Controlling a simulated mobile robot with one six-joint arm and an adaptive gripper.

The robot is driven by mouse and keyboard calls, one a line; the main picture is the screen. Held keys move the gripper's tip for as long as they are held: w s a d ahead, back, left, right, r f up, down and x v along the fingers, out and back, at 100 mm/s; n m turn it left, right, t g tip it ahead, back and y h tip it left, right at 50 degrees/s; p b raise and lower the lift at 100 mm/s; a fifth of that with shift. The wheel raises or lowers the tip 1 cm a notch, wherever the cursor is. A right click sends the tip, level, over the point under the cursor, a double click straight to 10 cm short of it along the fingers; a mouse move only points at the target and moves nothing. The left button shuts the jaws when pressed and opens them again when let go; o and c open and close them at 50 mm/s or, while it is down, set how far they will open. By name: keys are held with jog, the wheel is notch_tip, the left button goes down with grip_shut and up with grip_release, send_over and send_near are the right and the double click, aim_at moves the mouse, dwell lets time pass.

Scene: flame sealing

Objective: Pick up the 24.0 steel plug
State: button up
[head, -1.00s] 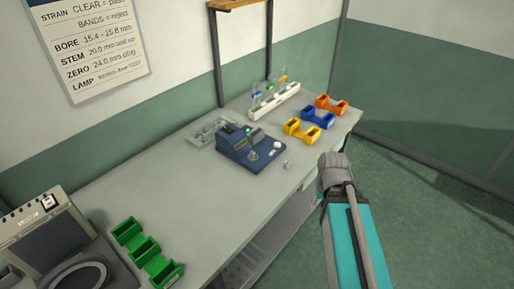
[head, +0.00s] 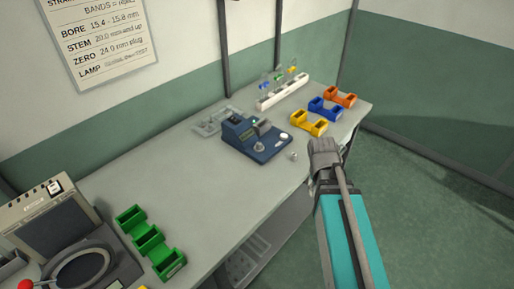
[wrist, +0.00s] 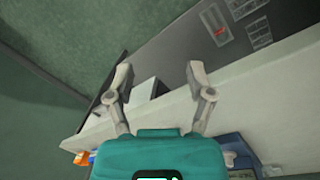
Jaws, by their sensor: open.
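A small light steel piece (head: 293,156), which looks like the plug, stands on the bench near its front edge, just right of the blue instrument. Its size marking is too small to read. My arm reaches up from the bottom of the head view, and its grey end is just right of the plug; the fingers cannot be made out there. In the wrist view my gripper (wrist: 158,76) is open, its two fingers wide apart with nothing between them. The bench edge shows beyond the fingers. I cannot make out the plug in the wrist view.
The blue instrument (head: 257,141) has a metal knob on top. Yellow (head: 308,124), blue (head: 324,109) and orange (head: 339,97) bins stand behind right; a white rack (head: 283,95) is behind. Green bins (head: 150,243) stand at left. The bench middle (head: 170,180) is clear.

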aim_at(259, 146)
jog(key=w+a+n+t+h+b, duration=0.1)
jog(key=w+a+n, duration=0.2)
jog(key=a+n, duration=0.1)
jog(key=w+a+n+t+h+b, duration=0.1)
jog(key=w+a+n+h, duration=0.1)
jog(key=w+a+n, duration=0.1)
jog(key=w+a+n+h+b, duration=0.2)
jog(key=w+a+n, duration=0.2)
jog(key=w+a, duration=0.1)
jog(key=shift+w+a+f+n+t, duration=0.1)
jog(key=shift+a+f+n+t, duration=0.2)
jog(key=shift+t, duration=0.1)
jog(key=w+a+n, duration=0.1)
jog(key=a, duration=0.1)
jog(key=w+a+r+n+t+h+b, duration=0.1)
jog(key=a+n, duration=0.1)
jog(key=a, duration=0.1)
jog(key=w+a+n+t+h+b, duration=0.1)
jog(key=a+n, duration=0.1)
jog(key=a, duration=0.1)
jog(key=shift+a+r, duration=0.1)
jog(key=shift+r, duration=0.05)
jog(key=w+a+r+n+t+h+b, duration=0.1)
jog(key=a+n, duration=0.4)
jog(key=a, duration=0.6)
jog(key=shift+w+r+n+t+h+b, duration=0.15)
jog(key=shift+r+n+t+h+b, duration=0.35)
jog(key=shift+r+t, duration=0.55)
jog(key=shift+f, duration=0.25)
